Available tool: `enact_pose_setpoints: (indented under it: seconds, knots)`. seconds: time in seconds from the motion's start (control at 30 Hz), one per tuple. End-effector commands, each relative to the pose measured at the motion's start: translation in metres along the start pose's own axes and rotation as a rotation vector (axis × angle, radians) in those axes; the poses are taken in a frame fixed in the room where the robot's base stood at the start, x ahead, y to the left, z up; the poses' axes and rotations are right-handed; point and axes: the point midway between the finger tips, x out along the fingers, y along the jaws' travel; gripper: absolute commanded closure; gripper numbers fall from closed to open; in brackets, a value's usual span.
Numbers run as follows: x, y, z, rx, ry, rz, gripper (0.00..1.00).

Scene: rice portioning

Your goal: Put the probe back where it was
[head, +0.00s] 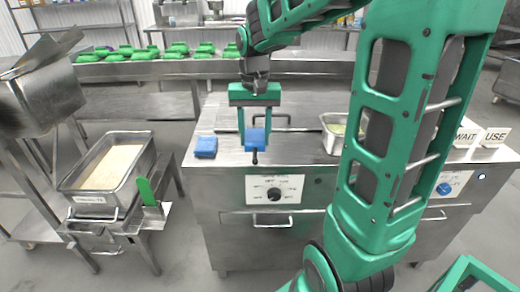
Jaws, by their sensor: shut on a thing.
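My gripper (255,126) points down over the front left part of the steel counter (285,160). It is shut on the probe (256,138), which shows as a blue block with a thin dark tip pointing down. The tip ends near the counter's front edge, above the dial panel. I cannot tell whether it touches the counter. The upper part of the probe is hidden between the fingers. No holder for the probe can be made out.
A blue cloth-like pad (205,147) lies left of my gripper. A pan of rice (88,200) stands on a cart at left. A small metal pan (331,141) sits right, partly behind my arm. WAIT (465,137) and USE (494,137) signs stand far right. Green items (175,49) line the back shelf.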

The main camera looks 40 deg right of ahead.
Motion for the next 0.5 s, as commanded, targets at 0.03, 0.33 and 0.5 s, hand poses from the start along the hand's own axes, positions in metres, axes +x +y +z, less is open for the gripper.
enact_pose_setpoints:
  seconds: [0.03, 0.33, 0.5]
  knots:
    - [0.007, 0.005, -0.010, 0.003, -0.004, 0.001, 0.79]
    - [0.040, 0.025, -0.061, 0.000, -0.001, 0.000, 0.79]
    - [0.049, 0.030, -0.075, -0.001, -0.001, 0.000, 0.79]
